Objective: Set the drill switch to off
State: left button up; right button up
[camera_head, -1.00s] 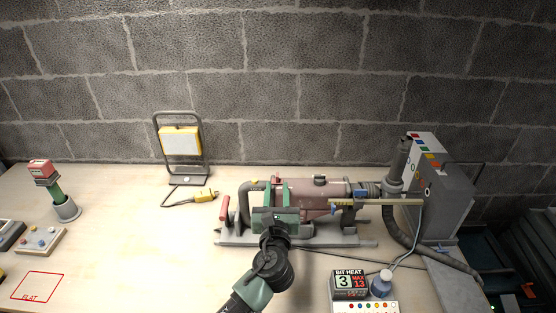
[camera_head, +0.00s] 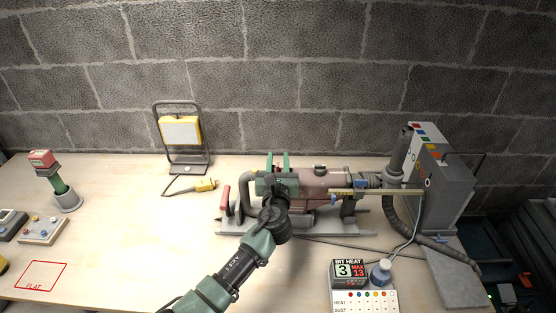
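The drill (camera_head: 325,181) has a dull red body and lies on its side on a grey stand (camera_head: 345,232), its front pointing right. A grey curved handle (camera_head: 243,188) is at its rear, with a red upright grip (camera_head: 226,200) beside it. My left gripper (camera_head: 278,160) is over the drill's rear end, with its two green fingers apart and a gap between them. It hides that part of the drill. I cannot make out the drill switch or tell whether the fingers touch anything. My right gripper is not in view.
A yellow work lamp (camera_head: 180,131) and a yellow plug (camera_head: 205,185) are at the back left. A grey dust unit (camera_head: 440,180) with a hose stands at right. The table's front left is mostly clear.

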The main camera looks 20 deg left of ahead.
pick_arm(q)
grip_shut()
jog(key=shift+d, duration=0.1)
dwell(1.2)
